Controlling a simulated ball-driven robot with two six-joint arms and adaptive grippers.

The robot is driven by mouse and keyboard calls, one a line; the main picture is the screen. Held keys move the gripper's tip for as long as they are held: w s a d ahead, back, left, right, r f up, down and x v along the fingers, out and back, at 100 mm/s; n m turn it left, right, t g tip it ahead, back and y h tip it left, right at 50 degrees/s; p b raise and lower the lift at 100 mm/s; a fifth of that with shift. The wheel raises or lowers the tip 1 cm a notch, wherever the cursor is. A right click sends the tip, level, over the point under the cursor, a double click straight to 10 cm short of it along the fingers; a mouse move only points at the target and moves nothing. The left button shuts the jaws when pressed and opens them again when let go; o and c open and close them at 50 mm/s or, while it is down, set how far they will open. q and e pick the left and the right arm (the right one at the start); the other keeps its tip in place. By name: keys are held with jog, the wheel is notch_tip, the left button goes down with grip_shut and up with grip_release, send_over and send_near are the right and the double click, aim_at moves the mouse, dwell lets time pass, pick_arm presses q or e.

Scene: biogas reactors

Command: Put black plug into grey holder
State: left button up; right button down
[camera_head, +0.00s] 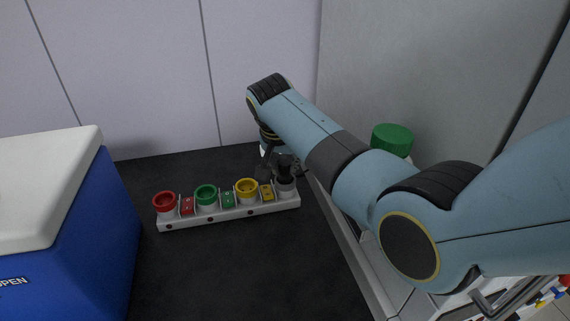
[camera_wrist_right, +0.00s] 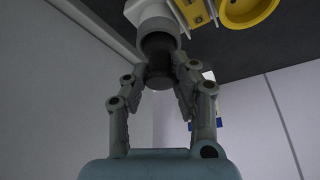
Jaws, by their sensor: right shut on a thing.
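The black plug (camera_wrist_right: 158,72) is between the fingers of my right gripper (camera_wrist_right: 157,90) in the right wrist view, and the gripper is shut on it. The plug's far end is at the mouth of the grey holder (camera_wrist_right: 152,22); I cannot tell how deep it sits. In the head view, the plug (camera_head: 286,163) shows as a dark shape right above the grey holder (camera_head: 286,187), at the right end of the white rack (camera_head: 232,214). My right gripper (camera_head: 276,165) is partly hidden by my right arm there. My left gripper is not in view.
The rack also has red (camera_head: 165,203), green (camera_head: 206,196) and yellow (camera_head: 247,191) holders. A blue box with a white lid (camera_head: 50,190) stands at left. A green-capped container (camera_head: 392,138) is behind my arm. The dark tabletop in front of the rack is clear.

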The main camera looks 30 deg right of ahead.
jog(key=c, duration=1.3)
grip_release()
jog(key=shift+c, duration=0.2)
jog(key=shift+o, duration=1.1)
jog(key=shift+d+f, duration=0.1)
jog(key=shift+o, duration=0.2)
jog(key=shift+r, duration=0.2)
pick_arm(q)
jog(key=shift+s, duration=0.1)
pick_arm(e)
jog(key=v, duration=1.1)
jog(key=shift+r, duration=0.35)
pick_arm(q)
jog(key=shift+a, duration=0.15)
pick_arm(e)
jog(key=shift+s+f, duration=0.1)
jog(key=shift+s, duration=0.05)
